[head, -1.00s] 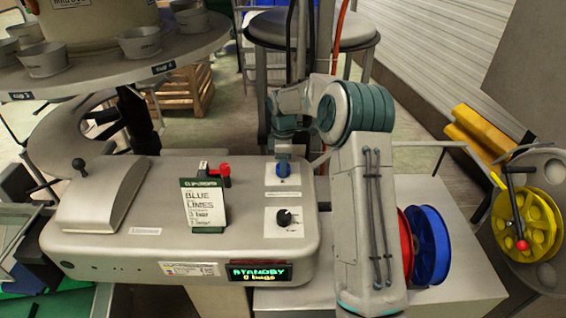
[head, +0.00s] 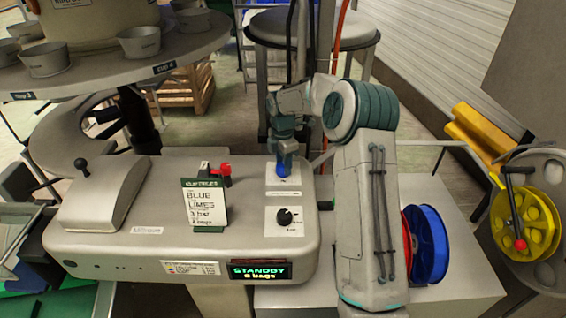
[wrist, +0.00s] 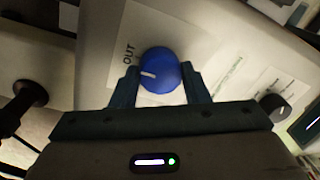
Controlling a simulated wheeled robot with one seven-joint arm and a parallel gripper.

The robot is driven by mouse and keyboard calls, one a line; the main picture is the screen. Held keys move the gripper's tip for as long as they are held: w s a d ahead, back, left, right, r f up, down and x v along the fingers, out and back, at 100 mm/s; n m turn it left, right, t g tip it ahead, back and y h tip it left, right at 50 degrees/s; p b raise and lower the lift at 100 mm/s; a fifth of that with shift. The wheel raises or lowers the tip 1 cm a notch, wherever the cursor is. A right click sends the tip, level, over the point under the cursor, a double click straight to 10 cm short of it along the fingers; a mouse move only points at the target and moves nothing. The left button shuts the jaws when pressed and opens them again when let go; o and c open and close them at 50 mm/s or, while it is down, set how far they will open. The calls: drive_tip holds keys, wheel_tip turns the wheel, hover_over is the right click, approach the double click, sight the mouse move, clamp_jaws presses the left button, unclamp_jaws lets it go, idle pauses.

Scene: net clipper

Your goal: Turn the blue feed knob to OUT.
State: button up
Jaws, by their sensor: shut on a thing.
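The blue feed knob (head: 283,169) is on a white label plate at the right of the grey machine top. It also shows in the wrist view (wrist: 163,66), between the two fingers of my gripper (wrist: 161,83). The fingers are shut on the knob from both sides. The knob's white pointer line points left in the wrist view, a little below the word OUT (wrist: 129,53) printed on the label. The label's other lettering is too blurred to read. In the head view my gripper (head: 286,150) comes down on the knob from above.
A black knob (head: 284,217) is nearer the front on its own label. A card reading BLUE LIMES (head: 205,207) stands left, by a red-handled part (head: 222,171). The display reads STANDBY (head: 259,271). Red and blue reels (head: 430,245) are right of my arm.

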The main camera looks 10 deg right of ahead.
sight(282, 164)
drive_tip(key=shift+w+r, duration=0.15)
drive_tip(key=shift+r, duration=0.05)
drive_tip(key=o, duration=1)
drive_tip(key=shift+f, duration=0.1)
drive_tip(key=shift+c, duration=0.2)
wheel_tip(282, 164, up, 14)
drive_tip(key=b, duration=0.1)
drive_tip(key=shift+w, duration=0.2)
drive_tip(key=shift+a+f, duration=0.1)
